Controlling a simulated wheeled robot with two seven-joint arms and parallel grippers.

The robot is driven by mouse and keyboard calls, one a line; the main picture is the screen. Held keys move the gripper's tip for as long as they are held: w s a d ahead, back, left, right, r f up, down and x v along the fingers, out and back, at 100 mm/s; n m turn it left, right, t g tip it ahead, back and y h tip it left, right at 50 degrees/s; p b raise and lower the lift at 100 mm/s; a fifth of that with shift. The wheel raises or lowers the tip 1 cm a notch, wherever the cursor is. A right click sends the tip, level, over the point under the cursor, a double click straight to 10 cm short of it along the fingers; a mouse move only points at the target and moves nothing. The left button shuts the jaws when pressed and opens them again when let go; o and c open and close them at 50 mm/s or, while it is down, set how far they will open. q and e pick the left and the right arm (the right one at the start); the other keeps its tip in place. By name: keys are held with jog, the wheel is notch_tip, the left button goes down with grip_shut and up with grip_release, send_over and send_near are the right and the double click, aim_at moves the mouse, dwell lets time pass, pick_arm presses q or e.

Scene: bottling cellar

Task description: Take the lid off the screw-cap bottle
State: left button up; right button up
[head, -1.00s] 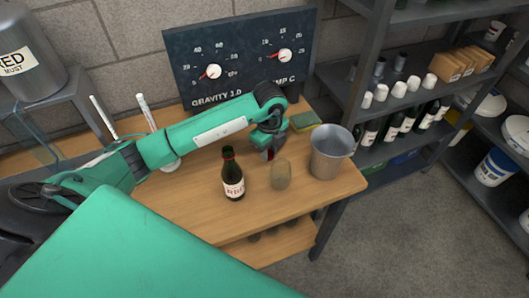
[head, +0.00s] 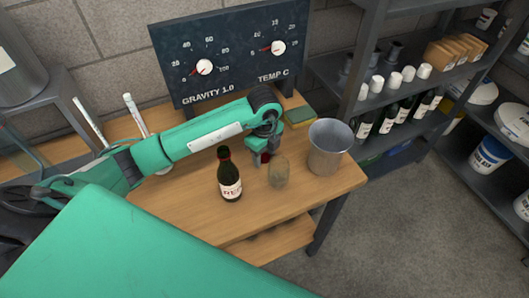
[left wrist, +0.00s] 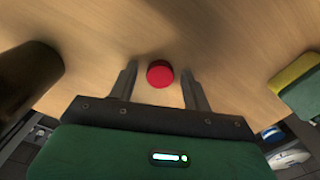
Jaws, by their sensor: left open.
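The dark green bottle (head: 230,178) with a white label stands upright on the wooden table; its neck top looks dark. A small red cap-like disc (left wrist: 160,74) lies between my left fingers in the left wrist view, with gaps on both sides. It shows as a dark red spot (head: 265,157) in the head view. My left gripper (head: 264,160) is open, low over the table, to the right of the bottle and apart from it; its fingers (left wrist: 160,85) show in the left wrist view. My right gripper is not in view.
A hazy brownish jar (head: 279,172) stands just in front of my left gripper, with a metal bucket (head: 329,148) to its right. A yellow-green sponge (head: 300,117) lies behind. A gauge board (head: 235,55) backs the table (head: 200,215). Its front left is clear.

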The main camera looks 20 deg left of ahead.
aim_at(264, 156)
pick_arm(q)
jog(key=shift+r, duration=0.25)
notch_tip(264, 156, up, 6)
jog(key=p, duration=0.5)
jog(key=shift+r, duration=0.1)
notch_tip(264, 156, up, 6)
jog(key=p, duration=0.4)
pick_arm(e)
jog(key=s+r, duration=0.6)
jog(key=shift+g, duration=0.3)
pick_arm(q)
jog(key=shift+f, duration=0.25)
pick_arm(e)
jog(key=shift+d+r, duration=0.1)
